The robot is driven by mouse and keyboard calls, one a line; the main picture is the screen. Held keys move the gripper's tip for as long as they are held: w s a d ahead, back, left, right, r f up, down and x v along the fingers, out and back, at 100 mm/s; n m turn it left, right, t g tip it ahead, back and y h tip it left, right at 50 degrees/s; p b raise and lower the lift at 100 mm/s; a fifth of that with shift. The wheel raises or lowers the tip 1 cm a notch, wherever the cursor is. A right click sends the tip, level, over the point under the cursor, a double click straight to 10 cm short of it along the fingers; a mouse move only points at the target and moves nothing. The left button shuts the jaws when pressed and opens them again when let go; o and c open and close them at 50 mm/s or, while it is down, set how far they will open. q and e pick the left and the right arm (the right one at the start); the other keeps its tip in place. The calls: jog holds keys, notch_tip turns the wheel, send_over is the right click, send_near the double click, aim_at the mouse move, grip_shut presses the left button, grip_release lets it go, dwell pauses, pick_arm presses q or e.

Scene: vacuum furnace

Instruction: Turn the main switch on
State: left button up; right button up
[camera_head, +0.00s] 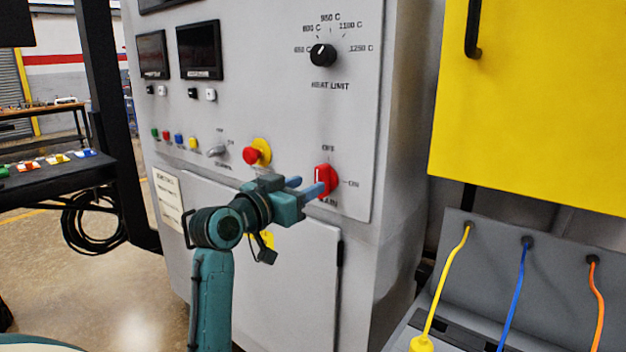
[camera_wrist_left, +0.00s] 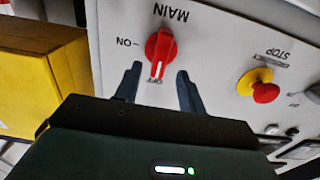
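The main switch (camera_head: 327,178) is a red knob low on the right of the grey furnace panel. It also shows in the left wrist view (camera_wrist_left: 160,47), where its white line points at the OFF label; the ON label is a quarter turn away. My left gripper (camera_head: 309,187) is just in front of the switch. In the left wrist view its fingers (camera_wrist_left: 159,73) are spread, with the knob's lower end between their tips and gaps visible on both sides. I cannot tell how deep the fingertips reach around the knob. My right gripper is in neither view.
A red stop button on a yellow base (camera_head: 255,153) is left of the switch. The heat limit dial (camera_head: 323,54) is above. A yellow cabinet (camera_head: 540,95) and a grey box with yellow, blue and orange cables (camera_head: 490,255) stand at the right.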

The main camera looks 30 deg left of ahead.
aim_at(317, 181)
pick_arm(q)
jog(key=shift+w+d, duration=0.15)
jog(key=shift+w, duration=1.5)
grip_shut()
